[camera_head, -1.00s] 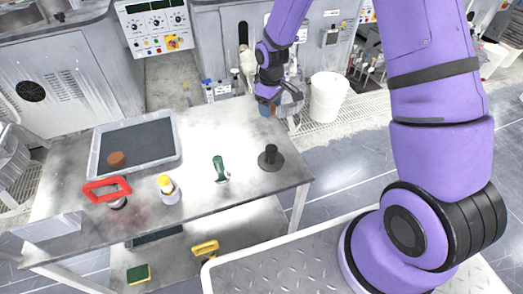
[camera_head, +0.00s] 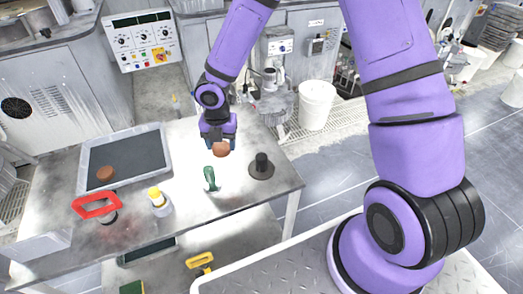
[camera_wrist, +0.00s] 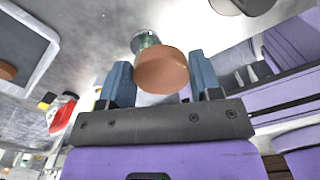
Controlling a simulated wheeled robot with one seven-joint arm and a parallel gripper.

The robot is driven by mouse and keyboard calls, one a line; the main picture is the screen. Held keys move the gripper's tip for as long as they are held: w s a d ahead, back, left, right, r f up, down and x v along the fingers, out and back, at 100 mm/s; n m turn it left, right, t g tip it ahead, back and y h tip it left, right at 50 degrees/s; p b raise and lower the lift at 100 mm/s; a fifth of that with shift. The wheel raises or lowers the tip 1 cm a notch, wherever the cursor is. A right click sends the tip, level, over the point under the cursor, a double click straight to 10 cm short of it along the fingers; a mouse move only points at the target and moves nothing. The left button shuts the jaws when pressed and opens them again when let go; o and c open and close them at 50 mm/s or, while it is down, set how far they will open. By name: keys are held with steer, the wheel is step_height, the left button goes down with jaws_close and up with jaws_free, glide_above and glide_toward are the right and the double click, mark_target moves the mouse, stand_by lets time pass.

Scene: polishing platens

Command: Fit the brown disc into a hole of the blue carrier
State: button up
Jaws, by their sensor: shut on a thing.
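My gripper (camera_head: 219,143) is shut on a brown disc (camera_head: 222,150) and holds it above the table, behind the green-handled tool. In the wrist view the held disc (camera_wrist: 162,72) sits between the two blue-grey fingers (camera_wrist: 122,85), its round edge standing out past them. A second brown disc (camera_head: 105,173) lies in the grey tray at the left. I cannot make out a blue carrier in either view.
The shallow grey tray (camera_head: 82,184) lies on the metal table (camera_head: 190,205). A white bucket (camera_head: 317,105) is behind.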

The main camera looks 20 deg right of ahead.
glide_above(262, 155)
steer(key=shift+a+f, duration=0.25)
steer(key=shift+f, duration=0.3)
steer(key=shift+d+f, duration=0.2)
steer(key=shift+f, duration=1.55)
steer(key=o, duration=1)
steer(key=shift+f, duration=0.1)
